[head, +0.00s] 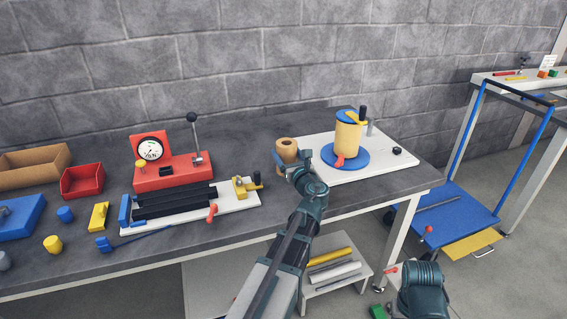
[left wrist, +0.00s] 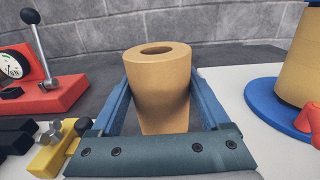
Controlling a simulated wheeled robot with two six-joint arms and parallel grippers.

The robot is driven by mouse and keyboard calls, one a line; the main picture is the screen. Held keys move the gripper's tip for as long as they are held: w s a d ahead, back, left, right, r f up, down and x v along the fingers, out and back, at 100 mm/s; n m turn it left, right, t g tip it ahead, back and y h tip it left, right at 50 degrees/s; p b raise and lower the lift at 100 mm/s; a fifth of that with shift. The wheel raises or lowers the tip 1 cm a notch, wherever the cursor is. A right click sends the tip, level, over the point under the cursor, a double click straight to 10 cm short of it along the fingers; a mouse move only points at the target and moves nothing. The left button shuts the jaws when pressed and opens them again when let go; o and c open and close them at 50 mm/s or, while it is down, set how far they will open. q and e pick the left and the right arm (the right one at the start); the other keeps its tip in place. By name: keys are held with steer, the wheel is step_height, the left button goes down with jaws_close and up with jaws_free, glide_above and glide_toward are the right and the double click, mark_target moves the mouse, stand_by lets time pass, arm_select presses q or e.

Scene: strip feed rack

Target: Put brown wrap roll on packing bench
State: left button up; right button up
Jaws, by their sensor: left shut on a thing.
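The brown wrap roll (head: 287,148) is a tan cylinder with a hole in its top. It stands upright at the left edge of a white board on the dark-topped bench (head: 232,138). My left gripper (head: 285,165) is shut on it, with a blue finger on each side, and the roll (left wrist: 160,85) fills the middle of the left wrist view. The fingers hide its lower sides, and I cannot tell whether its base touches the bench. Part of my right arm shows at the bottom right of the head view; its gripper is out of view.
Right of the roll, the white board (head: 385,166) carries a yellow cylinder (head: 347,138) on a blue disc. To the left are a red gauge stand (head: 171,172), black rails (head: 172,201) and a red bin (head: 82,181). A blue cart (head: 455,215) stands at right.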

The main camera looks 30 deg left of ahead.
mark_target(283, 160)
arm_select(q)
steer(key=shift+x, duration=1.15)
steer(key=shift+s+a+f, duration=0.1)
steer(key=shift+s, duration=0.1)
steer(key=shift+f, duration=0.1)
step_height(283, 160, down, 3)
steer(key=b, duration=0.3)
steer(key=shift+f+b, duration=0.15)
steer(key=shift+b, duration=0.15)
